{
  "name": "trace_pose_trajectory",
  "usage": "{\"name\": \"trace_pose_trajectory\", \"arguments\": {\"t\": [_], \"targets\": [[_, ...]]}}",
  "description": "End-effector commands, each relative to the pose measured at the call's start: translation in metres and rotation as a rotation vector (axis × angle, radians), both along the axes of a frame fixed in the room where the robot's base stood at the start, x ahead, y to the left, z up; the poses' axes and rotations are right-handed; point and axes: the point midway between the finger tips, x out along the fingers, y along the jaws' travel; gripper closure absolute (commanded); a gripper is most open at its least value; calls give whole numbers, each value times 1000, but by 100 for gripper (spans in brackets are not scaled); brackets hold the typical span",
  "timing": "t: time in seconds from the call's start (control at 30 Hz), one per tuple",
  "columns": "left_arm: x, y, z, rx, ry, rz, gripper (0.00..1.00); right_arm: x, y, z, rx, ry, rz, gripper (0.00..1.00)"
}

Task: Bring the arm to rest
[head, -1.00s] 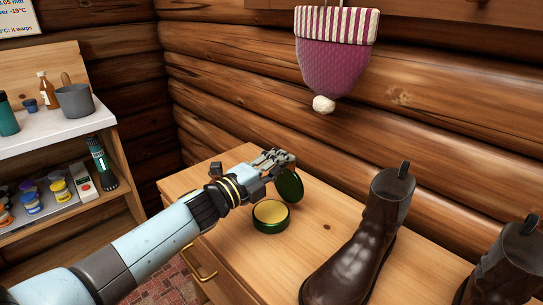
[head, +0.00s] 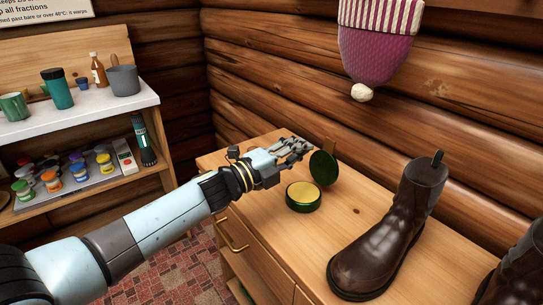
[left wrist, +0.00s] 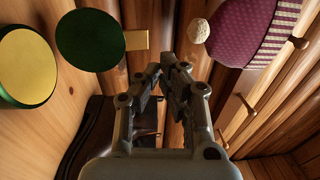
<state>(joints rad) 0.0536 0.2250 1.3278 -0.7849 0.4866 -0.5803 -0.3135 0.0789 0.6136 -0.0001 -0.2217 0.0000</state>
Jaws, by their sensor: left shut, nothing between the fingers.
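My left gripper (head: 306,146) is shut and empty, held above the back part of the wooden cabinet top, to the left of an upright round green lid (head: 323,168). In the left wrist view its two fingers (left wrist: 168,66) are close together with nothing between them. The lid also shows there (left wrist: 90,40), apart from the fingers. An open green tin with yellow contents (head: 303,197) lies in front of the lid; part of it shows in the left wrist view (left wrist: 22,66). My right gripper is not in view.
A brown boot (head: 392,235) stands on the cabinet top (head: 262,203), with a second at the right edge. A purple knit hat (head: 377,50) hangs on the log wall. At left, a shelf unit (head: 95,108) holds mugs, a pot and paint jars. A small wooden piece (head: 330,147) is behind the lid.

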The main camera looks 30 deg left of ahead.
Motion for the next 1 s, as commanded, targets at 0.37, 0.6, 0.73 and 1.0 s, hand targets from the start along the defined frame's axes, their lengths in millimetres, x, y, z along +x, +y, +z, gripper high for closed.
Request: {"name": "trace_pose_trajectory", "arguments": {"t": [0.37, 0.6, 0.73, 1.0], "targets": [[-60, 23, 10, 1, 0, 1, 100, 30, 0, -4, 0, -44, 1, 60], [-68, 25, 13, 0, -1, 0, 100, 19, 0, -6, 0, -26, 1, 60], [-68, 27, 14, -18, 11, 21, 100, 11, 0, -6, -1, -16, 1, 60], [-93, 57, 6, -389, 290, 395, 100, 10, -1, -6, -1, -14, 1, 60]]}}
